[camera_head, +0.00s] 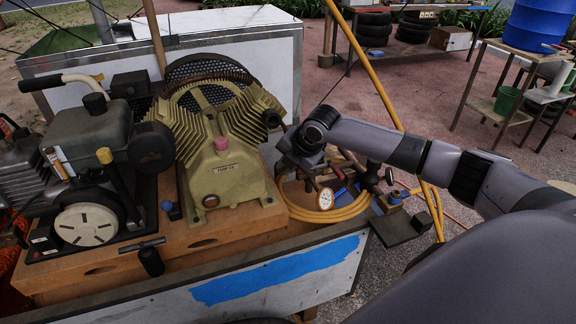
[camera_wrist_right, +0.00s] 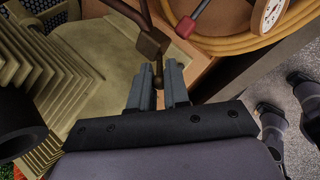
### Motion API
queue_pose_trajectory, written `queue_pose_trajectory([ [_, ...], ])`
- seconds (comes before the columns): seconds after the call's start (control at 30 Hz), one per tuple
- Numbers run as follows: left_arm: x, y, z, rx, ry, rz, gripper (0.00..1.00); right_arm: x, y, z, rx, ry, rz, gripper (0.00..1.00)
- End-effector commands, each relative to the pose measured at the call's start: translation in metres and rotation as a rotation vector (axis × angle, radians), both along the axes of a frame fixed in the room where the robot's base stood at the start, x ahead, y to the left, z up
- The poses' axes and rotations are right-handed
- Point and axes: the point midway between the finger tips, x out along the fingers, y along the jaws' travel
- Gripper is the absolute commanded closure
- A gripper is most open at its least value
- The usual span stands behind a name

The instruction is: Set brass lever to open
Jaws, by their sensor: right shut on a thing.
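The brass lever (camera_wrist_right: 158,72) shows in the right wrist view as a short, dark brown-brass stem below a small brown valve block (camera_wrist_right: 152,43). My right gripper (camera_wrist_right: 158,88) has its two grey fingers closed around the lever's end. In the head view my right gripper (camera_head: 298,155) is by the right side of the beige compressor (camera_head: 222,165), and its fingers and the lever are hidden behind its own body. I cannot read the lever's setting. My left gripper is not in view.
A yellow hose coil (camera_head: 340,213) lies right of the compressor, with a round gauge (camera_head: 325,199) over it. A red-ended handle (camera_wrist_right: 186,27) is close to the right of my fingers. An engine (camera_head: 95,160) fills the cart's left side.

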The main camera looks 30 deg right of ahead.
Motion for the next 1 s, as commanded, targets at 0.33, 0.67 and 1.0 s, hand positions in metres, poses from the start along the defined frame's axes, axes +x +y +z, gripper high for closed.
queue_pose_trajectory([
  [0.33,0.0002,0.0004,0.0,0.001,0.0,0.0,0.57,0.0008,-0.001,0.0007,0.002,0.009,-0.002,1.0],
  [0.67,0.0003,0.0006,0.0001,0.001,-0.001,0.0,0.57,0.0008,-0.0008,0.0006,0.002,0.009,-0.002,0.62],
  [1.0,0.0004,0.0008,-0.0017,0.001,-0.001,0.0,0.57,-0.0052,-0.0021,0.0103,0.002,0.008,-0.001,0.62],
])
